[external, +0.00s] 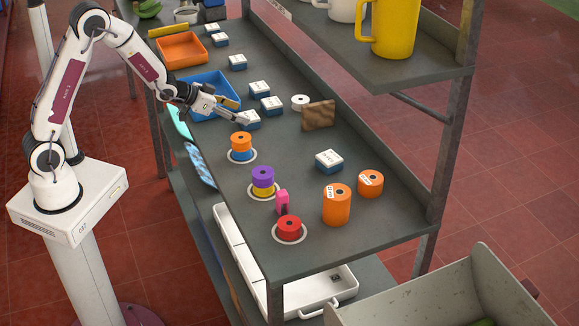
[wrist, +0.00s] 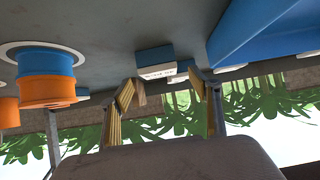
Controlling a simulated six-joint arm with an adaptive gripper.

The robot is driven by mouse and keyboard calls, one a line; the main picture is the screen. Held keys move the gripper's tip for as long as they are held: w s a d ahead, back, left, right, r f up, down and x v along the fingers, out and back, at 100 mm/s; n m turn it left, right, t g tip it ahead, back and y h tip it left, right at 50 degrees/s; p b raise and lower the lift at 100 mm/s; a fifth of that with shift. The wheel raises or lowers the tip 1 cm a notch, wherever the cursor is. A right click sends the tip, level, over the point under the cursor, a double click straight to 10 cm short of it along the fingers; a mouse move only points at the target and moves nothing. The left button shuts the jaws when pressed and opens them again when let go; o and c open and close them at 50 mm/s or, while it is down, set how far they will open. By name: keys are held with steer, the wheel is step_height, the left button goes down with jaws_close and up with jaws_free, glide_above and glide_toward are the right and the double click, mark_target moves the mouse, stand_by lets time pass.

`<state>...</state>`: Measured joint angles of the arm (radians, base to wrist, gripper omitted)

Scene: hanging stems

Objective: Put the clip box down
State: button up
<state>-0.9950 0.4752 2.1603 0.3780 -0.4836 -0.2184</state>
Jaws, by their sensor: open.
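Several small clip boxes with blue sides and white labelled tops sit on the grey shelf. One clip box (external: 249,121) is right at the fingertips of my gripper (external: 236,111) and appears to rest on the shelf. In the wrist view, which looks upside down, this box (wrist: 156,68) lies just beyond the fingertips of my open gripper (wrist: 167,90), and nothing shows held between the fingers. Other clip boxes (external: 271,104) stand close behind it, and one more (external: 329,160) is farther right. The fingers partly hide the near box in the external view.
A blue tray (external: 205,80) is beside my gripper, an orange tray (external: 181,48) farther back. Stacked spools (external: 241,146) on white rings stand nearer the front. Orange cylinders (external: 337,204) stand at the front right.

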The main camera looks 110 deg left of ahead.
mark_target(249, 116)
steer(key=shift+f, duration=0.1)
steer(key=shift+f+x, duration=0.25)
steer(key=shift+x, duration=2.15)
steer(key=c, duration=1.3)
steer(key=shift+r, duration=4.95)
